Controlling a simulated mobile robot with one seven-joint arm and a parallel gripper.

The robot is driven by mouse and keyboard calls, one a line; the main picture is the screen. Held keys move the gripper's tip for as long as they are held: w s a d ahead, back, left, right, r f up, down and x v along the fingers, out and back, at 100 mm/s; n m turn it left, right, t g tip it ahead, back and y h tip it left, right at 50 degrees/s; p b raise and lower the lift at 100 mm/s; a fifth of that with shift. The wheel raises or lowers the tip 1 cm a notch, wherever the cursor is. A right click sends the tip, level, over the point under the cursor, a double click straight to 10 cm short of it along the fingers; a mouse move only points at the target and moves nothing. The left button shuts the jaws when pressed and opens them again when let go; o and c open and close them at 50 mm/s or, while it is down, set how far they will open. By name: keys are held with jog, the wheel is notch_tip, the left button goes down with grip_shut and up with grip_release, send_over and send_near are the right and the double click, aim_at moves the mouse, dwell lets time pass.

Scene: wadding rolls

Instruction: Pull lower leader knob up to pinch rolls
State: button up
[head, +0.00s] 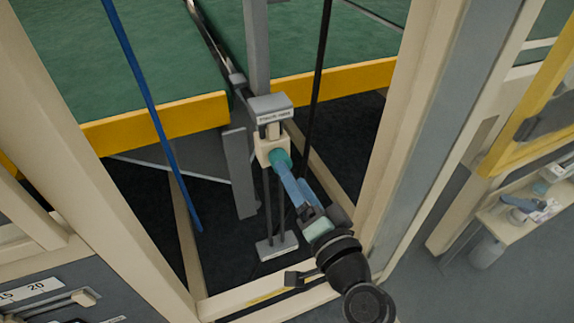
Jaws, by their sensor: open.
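The teal leader knob (280,158) sticks out from a cream carriage block (268,149). The block sits near the top of a vertical two-rod guide (268,210), just under a grey labelled cap (271,107). The label is too small to read. My gripper (284,170) reaches up from the lower right, its long blue fingers at the knob. Its jaws are open. I cannot tell whether the fingers straddle the knob or touch it. I cannot make out the pinch rolls for certain.
Cream frame posts stand left (95,165) and right (425,130) of the opening. A yellow beam (160,118) edges the green sheet (130,60) behind. A blue rod (140,85) slants at left and a black cable (315,95) hangs near the guide. The guide's grey base (277,247) is below.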

jog(key=v, duration=0.8)
jog(key=shift+w+r, duration=0.1)
jog(key=shift+r, duration=0.05)
